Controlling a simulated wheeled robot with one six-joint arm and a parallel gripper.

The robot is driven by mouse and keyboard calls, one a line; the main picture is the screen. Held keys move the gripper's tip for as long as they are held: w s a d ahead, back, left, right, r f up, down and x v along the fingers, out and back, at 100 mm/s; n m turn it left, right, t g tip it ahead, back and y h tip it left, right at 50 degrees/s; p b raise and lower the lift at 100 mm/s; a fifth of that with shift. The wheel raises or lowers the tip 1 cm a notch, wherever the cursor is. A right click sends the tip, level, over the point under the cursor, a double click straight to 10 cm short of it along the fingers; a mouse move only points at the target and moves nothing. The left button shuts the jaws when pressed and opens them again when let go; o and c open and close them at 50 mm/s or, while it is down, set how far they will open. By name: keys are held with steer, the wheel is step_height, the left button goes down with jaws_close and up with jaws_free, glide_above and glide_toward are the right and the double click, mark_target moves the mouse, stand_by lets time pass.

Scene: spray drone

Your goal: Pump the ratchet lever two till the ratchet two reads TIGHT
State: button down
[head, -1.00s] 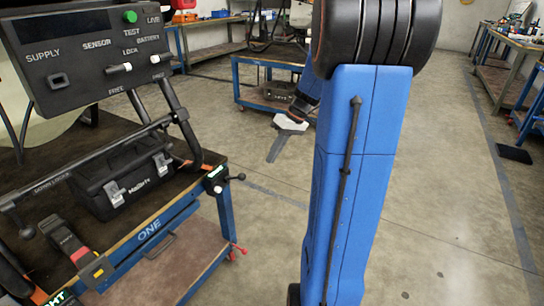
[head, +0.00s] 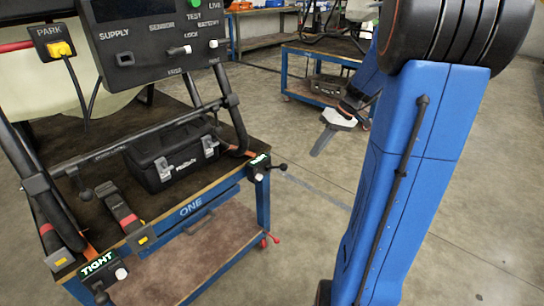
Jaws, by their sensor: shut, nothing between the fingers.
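Two ratchets sit on the front edge of the cart marked ONE (head: 190,207); I see no number on either. The front left ratchet (head: 121,272) has a lit green sign reading TIGHT (head: 98,263), and its dark lever (head: 102,297) is partly cut off by the frame. The right corner ratchet (head: 259,175) has a small green sign (head: 260,159) that seems to read TIGHT, with a black lever (head: 278,167) pointing right. My gripper (head: 318,151) is shut and empty, pointing down over the floor, right of the right corner ratchet and apart from it.
A black toolbox (head: 178,157), dark tube frame and control panel (head: 150,40) stand on the cart. A yellow plug sits in the PARK box (head: 47,36) at left. A second blue cart (head: 318,53) stands behind my gripper. The floor between the carts is clear.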

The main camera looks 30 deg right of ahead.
stand_by(0.9)
steer(key=s+a+r+h, duration=0.1)
steer(key=s+a+r, duration=0.1)
steer(key=s+a, duration=0.35)
steer(key=s+a+r+h, duration=0.2)
steer(key=a, duration=0.6)
steer(key=s+a+t+h, duration=0.2)
steer(key=s+a, duration=0.6)
steer(key=s, duration=0.5)
steer(key=shift+a+m, duration=0.15)
steer(key=shift+m, duration=0.15)
steer(key=shift+s, duration=0.1)
stand_by(0.7)
